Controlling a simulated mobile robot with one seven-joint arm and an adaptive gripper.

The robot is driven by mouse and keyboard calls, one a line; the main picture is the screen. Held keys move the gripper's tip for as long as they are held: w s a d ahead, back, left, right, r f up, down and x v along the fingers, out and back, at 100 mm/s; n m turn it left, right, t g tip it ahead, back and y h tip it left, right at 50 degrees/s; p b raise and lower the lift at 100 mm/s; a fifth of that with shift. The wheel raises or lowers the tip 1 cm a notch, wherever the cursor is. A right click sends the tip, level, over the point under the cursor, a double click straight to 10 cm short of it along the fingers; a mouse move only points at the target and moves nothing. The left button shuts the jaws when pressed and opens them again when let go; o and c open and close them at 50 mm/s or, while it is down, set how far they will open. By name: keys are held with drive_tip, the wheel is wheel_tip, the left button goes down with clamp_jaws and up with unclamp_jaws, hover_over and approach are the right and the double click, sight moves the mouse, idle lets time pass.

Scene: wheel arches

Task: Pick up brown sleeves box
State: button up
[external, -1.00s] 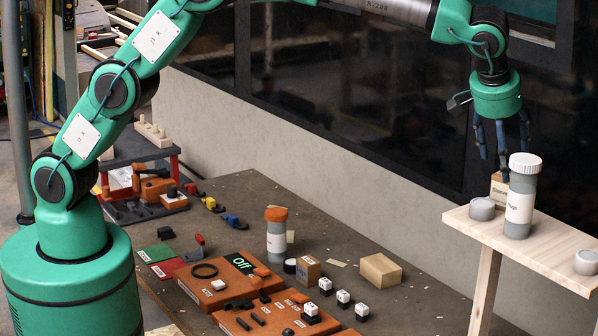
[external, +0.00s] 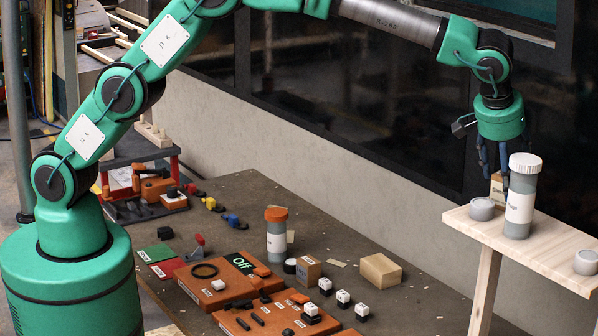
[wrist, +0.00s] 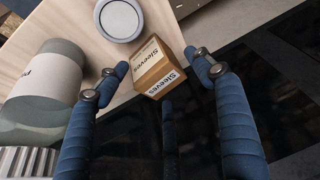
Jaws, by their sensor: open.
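The brown sleeves box (wrist: 155,68) is a small cardboard box with white "Sleeves" labels. In the wrist view it sits at the edge of the pale wooden shelf (wrist: 75,22), between the tips of my gripper's blue fingers. In the external view the box (external: 497,188) is partly hidden behind a white-lidded jar. My gripper (wrist: 162,70) is open, with a finger on either side of the box. It also shows in the external view (external: 492,170), pointing down over the box. I cannot tell whether the fingers touch it.
The white-lidded jar (external: 521,200) stands close beside the box and my left finger in the wrist view. A round grey container (external: 482,209) is also near. Another round container (external: 586,262) sits farther along the shelf. Below is a cluttered workbench (external: 430,300).

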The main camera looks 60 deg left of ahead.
idle(0.3)
drive_tip(key=c, duration=1.5)
drive_tip(key=shift+r, duration=0.1)
drive_tip(key=shift+r, duration=1.65)
drive_tip(key=s+a, duration=0.3)
drive_tip(key=s, duration=0.1)
drive_tip(key=s+a+r+b, duration=0.1)
drive_tip(key=s+a, duration=0.2)
drive_tip(key=s, duration=0.1)
drive_tip(key=s+a+b, duration=0.1)
drive_tip(key=s+a, duration=0.3)
drive_tip(key=shift+s+r, duration=0.25)
